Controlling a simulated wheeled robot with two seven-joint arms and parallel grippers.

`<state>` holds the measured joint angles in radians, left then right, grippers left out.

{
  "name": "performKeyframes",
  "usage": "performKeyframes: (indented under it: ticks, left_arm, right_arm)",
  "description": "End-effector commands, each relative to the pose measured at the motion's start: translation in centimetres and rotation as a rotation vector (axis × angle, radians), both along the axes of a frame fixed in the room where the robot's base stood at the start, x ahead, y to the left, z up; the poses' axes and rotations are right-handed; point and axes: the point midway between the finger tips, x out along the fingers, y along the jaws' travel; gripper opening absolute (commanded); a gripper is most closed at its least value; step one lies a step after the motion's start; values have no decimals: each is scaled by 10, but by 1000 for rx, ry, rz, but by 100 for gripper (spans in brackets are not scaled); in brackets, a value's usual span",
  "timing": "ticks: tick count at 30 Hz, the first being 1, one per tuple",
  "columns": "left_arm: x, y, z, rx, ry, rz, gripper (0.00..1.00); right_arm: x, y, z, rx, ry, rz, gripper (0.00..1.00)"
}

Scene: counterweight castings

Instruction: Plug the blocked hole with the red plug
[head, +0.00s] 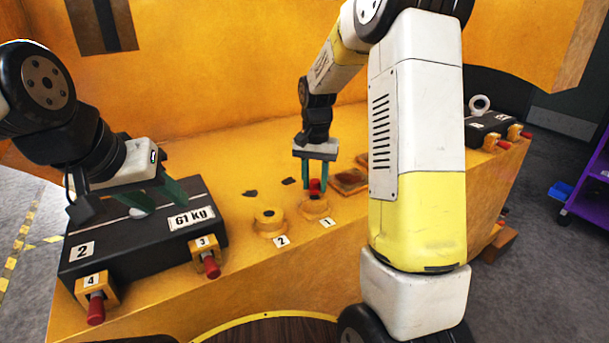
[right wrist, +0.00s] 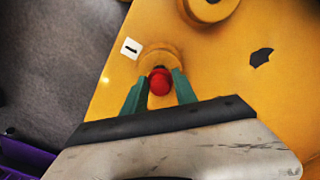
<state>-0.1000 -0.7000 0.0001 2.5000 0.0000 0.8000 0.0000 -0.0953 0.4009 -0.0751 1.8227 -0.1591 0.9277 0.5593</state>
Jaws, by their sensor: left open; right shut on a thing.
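A red plug (head: 315,186) is between the green fingers of my right gripper (head: 319,183), which is shut on it. The plug is at the yellow boss labelled 1 (head: 316,207); how deep it sits in the hole I cannot tell. In the right wrist view the red plug (right wrist: 160,82) is over that boss (right wrist: 160,56). A second yellow boss, labelled 2 (head: 269,220), stands to its left with a dark hole in its top. My left gripper (head: 152,200) is open above the dark block marked 61 kg (head: 145,235), near a light round knob (head: 138,212).
Red plugs sit in yellow holders labelled 3 (head: 207,258) and 4 (head: 95,297) at the block's front. Another dark block with red plugs (head: 490,130) is at the right. A brown rusty plate (head: 349,181) lies beside boss 1. Dark patches mark the yellow surface.

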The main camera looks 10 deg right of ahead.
Motion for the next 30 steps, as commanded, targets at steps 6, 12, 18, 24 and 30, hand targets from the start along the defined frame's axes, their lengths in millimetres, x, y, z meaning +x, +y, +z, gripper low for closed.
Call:
performKeyframes:
  ticks: [6,12,18,24,30]
  left_arm:
    - [0,0,0,0,0,0,43]
    - [0,0,0,0,0,0,43]
    - [0,0,0,0,0,0,43]
    - [0,0,0,0,0,0,43]
    - [0,0,0,0,0,0,43]
  right_arm:
    - [0,0,0,0,0,0,0]
    - [0,0,-4,0,1,0,0]
    - [0,0,-9,0,0,0,0]
    - [0,0,-14,0,1,0,0]
    - [0,0,-19,0,1,0,0]
